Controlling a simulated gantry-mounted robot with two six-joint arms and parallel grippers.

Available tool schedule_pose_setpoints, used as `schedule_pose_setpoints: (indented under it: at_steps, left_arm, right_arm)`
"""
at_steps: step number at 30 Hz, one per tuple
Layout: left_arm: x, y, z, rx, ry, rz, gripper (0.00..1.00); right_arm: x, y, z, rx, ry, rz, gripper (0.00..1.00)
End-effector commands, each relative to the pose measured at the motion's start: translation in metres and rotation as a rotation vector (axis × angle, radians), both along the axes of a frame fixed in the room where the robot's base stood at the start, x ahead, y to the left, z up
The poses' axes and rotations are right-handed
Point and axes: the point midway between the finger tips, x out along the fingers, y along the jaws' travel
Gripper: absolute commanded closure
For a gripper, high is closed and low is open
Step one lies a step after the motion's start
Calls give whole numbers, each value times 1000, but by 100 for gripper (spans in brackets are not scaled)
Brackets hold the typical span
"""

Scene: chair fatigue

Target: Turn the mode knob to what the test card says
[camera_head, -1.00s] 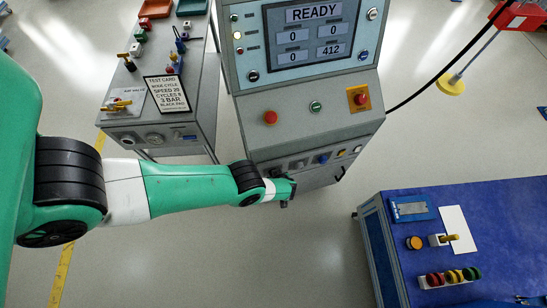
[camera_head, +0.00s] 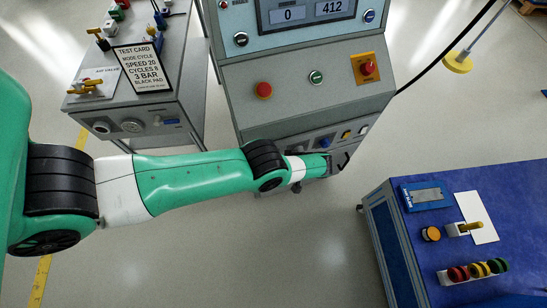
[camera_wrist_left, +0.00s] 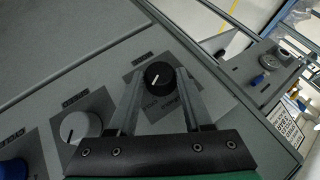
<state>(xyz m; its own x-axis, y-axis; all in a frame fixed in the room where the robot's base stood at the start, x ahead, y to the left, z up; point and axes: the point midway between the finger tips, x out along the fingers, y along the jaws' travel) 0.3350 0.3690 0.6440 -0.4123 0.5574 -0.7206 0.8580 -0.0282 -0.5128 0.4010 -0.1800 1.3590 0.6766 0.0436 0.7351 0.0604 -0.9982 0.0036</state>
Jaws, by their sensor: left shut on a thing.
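The black mode knob (camera_wrist_left: 158,76) has a white pointer line and small, hard-to-read labels around it. In the wrist view its pointer slants toward the lower left. My left gripper (camera_wrist_left: 159,72) has one finger on each side of the knob and is shut on it. In the head view the left gripper (camera_head: 326,162) is at the console's lower front, and the knob is hidden there. The test card (camera_head: 142,68) reads mode CYCLE, speed 20, cycles 8, 3 bar, black pad. My right gripper is not in view.
A grey knob (camera_wrist_left: 76,127) and a blue knob (camera_wrist_left: 14,170) sit beside the black one. Red (camera_head: 264,90) and green (camera_head: 316,77) buttons and a red stop button (camera_head: 368,68) are above. A blue bench (camera_head: 440,225) stands at right.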

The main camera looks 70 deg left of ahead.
Motion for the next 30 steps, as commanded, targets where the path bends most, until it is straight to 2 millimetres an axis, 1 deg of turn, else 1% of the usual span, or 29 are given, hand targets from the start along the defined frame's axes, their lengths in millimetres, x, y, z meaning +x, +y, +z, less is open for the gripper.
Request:
schedule_pose_setpoints:
  at_steps: [9, 10, 14, 15, 24, 26, 30]
  left_arm:
    - [0, 0, 0, -1, -1, -2, 100]
    - [0, 0, 0, -1, -1, -2, 47]
    - [0, 0, 0, 0, 0, -2, 23]
    - [0, 0, 0, 0, 0, -2, 20]
    - [1, -1, 2, 1, -1, -1, 20]
    - [4, -4, 7, 0, -2, -1, 20]
    - [14, -18, 26, 0, -3, -4, 20]
  right_arm:
    - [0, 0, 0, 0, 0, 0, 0]
    - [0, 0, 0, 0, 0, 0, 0]
    - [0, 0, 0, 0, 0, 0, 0]
    - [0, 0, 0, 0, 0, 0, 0]
    - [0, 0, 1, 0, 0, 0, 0]
    - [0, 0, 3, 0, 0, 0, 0]
    - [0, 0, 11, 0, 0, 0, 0]
